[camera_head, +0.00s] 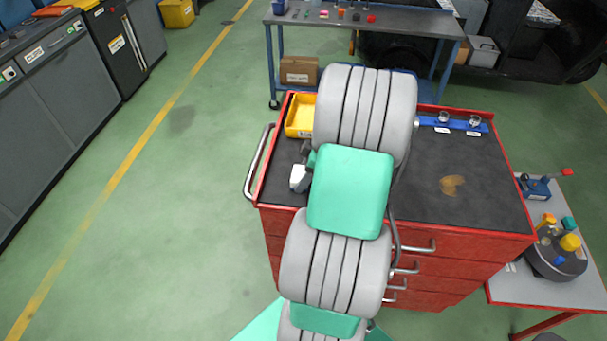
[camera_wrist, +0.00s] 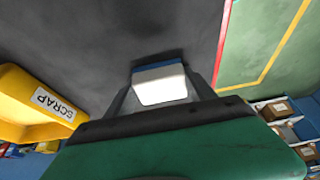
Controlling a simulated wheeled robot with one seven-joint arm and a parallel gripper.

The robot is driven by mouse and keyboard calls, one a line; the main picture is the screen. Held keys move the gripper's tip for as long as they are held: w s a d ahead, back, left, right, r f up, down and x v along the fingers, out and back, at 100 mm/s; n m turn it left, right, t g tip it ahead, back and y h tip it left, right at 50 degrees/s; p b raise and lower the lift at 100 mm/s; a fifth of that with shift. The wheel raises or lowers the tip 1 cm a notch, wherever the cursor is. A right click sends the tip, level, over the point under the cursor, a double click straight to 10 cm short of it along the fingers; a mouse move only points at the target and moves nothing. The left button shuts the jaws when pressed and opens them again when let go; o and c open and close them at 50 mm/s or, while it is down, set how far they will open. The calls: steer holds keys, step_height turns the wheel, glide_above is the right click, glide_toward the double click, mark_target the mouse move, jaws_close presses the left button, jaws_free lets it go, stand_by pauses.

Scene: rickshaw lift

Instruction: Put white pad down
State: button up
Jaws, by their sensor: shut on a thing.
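The white pad (camera_wrist: 163,88) is between the dark fingers of my gripper (camera_wrist: 162,80) in the wrist view, with a blue strip along its far edge. My gripper is shut on it. The dark mat of the red tool cabinet lies behind the pad in that view. Whether the pad touches the mat cannot be told. In the head view a small white piece (camera_head: 298,178) shows just left of my arm, over the left part of the cabinet top (camera_head: 440,205). My arm hides much of the middle of the cabinet top.
A yellow bin (camera_head: 300,116) stands at the cabinet's back left; its SCRAP label shows in the wrist view (camera_wrist: 52,103). A blue rail (camera_head: 453,124) with small round parts lies at the back right. The right part of the mat is mostly clear, with a brown stain (camera_head: 452,184).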

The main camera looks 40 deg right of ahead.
steer(key=shift+s+a+f+b, duration=0.1)
steer(key=shift+s+f+b, duration=0.05)
steer(key=shift+f+b, duration=0.15)
steer(key=shift+s+a+f+b, duration=0.1)
steer(key=shift+f+b, duration=0.1)
steer(key=shift+f, duration=0.15)
steer(key=o, duration=1.3)
steer(key=shift+f, duration=0.25)
steer(key=w+v, duration=0.1)
steer(key=v, duration=1.2)
steer(key=w+a+r+m+h, duration=0.1)
steer(key=w+a+r, duration=0.15)
steer(key=a, duration=0.55)
steer(key=w+a+r+m, duration=0.2)
steer(key=w+a, duration=0.1)
steer(key=a, duration=0.5)
steer(key=s+a+m, duration=0.1)
steer(key=s+a, duration=0.1)
steer(key=a, duration=0.3)
steer(key=s+a+m+h, duration=0.1)
steer(key=s+a+m, duration=0.1)
steer(key=a, duration=0.2)
steer(key=s+a+m, duration=0.1)
steer(key=s+a, duration=0.1)
steer(key=a, duration=0.3)
steer(key=shift+s+a+f+m+t+h, duration=0.1)
steer(key=shift+a+f+m+t+h, duration=0.05)
steer(key=shift+a+m+t+h, duration=0.2)
